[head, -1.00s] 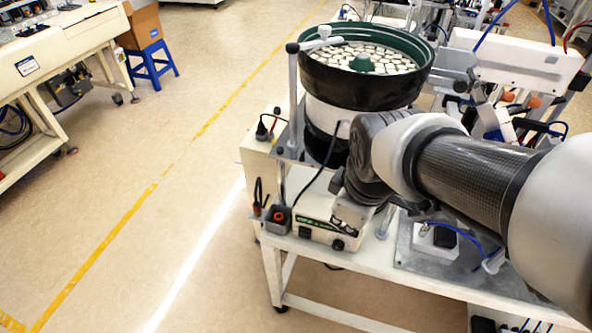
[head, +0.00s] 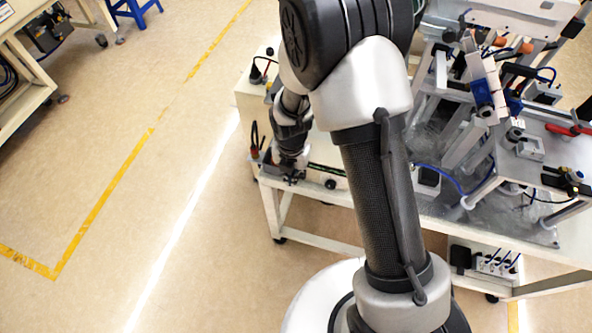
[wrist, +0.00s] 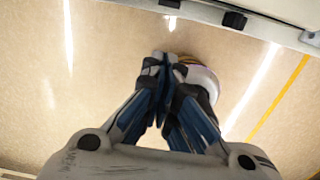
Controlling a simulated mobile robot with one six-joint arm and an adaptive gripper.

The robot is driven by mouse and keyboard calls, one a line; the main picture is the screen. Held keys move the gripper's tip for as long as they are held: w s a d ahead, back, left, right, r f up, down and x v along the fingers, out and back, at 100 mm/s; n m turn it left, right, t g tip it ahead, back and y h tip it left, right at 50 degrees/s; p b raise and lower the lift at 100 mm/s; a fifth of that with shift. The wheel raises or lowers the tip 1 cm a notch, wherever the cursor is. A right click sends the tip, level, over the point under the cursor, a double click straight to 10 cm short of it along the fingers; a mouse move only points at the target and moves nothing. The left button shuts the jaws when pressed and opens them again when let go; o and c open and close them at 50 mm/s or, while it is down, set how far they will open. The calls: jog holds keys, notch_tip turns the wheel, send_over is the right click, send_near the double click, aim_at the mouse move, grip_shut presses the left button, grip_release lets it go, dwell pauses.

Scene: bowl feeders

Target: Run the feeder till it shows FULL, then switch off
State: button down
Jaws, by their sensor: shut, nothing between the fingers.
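The feeder's control box (head: 331,181) sits at the front left of the white bench. Only part of its front, with a dark knob and a greenish strip, shows past my arm. Its display cannot be read. My arm hides the feeder bowl in the head view. My gripper (head: 289,179) is at the left end of the box, by the bench's front edge; whether it touches the box cannot be told. In the wrist view my gripper (wrist: 167,64) is shut and empty, pointing down with floor behind its fingertips.
The white bench edge (wrist: 250,20) crosses the top of the wrist view. A metal fixture with cylinders and blue hoses (head: 480,100) fills the bench's right side. A power strip (head: 492,264) hangs below. The floor to the left (head: 100,130) is clear.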

jog(key=shift+f, duration=0.25)
notch_tip(320, 180, down, 10)
jog(key=b, duration=0.3)
jog(key=w, duration=0.1)
jog(key=w+d+r, duration=0.1)
jog(key=w, duration=0.1)
jog(key=shift+w+d+r, duration=0.25)
jog(key=shift+w, duration=0.1)
